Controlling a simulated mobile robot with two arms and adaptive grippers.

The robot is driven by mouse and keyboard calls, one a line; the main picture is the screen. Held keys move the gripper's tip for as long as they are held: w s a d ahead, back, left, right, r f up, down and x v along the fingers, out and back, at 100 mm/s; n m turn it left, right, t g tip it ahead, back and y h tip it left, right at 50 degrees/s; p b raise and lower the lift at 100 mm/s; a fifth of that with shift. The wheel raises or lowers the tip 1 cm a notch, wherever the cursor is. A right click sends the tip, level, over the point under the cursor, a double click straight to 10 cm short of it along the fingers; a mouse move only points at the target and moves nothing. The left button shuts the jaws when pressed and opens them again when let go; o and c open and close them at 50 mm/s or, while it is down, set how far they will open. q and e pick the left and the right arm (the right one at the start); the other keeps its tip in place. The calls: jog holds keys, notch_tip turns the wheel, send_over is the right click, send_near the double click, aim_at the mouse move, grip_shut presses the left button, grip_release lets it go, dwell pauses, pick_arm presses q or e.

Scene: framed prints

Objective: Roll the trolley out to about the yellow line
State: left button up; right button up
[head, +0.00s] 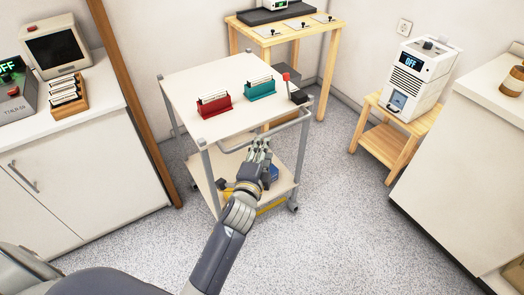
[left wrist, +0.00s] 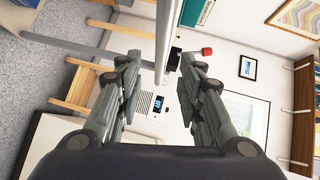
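The trolley (head: 222,75) has a white top, grey posts and a lower shelf, and stands mid-floor. Its grey handle bar (head: 282,132) runs along the near right side. A black lever with a red knob (head: 286,77) stands at its right corner; the knob also shows in the left wrist view (left wrist: 207,51). My left gripper (head: 262,146) is at the handle bar. In the left wrist view its fingers (left wrist: 157,70) are apart, with a grey bar between them in the picture; contact is unclear. My right gripper is out of view.
A red rack (head: 214,105) and a teal rack (head: 261,90) stand on the trolley top. A wooden table (head: 325,36) is close behind. A white cabinet (head: 75,170) is at left, a counter (head: 450,160) at right. Speckled floor is clear in front.

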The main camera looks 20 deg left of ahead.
pick_arm(q)
jog(key=s+r, duration=0.1)
jog(key=s, duration=0.7)
jog(key=shift+d, duration=0.4)
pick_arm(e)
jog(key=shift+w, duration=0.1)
pick_arm(q)
jog(key=shift+r, duration=0.1)
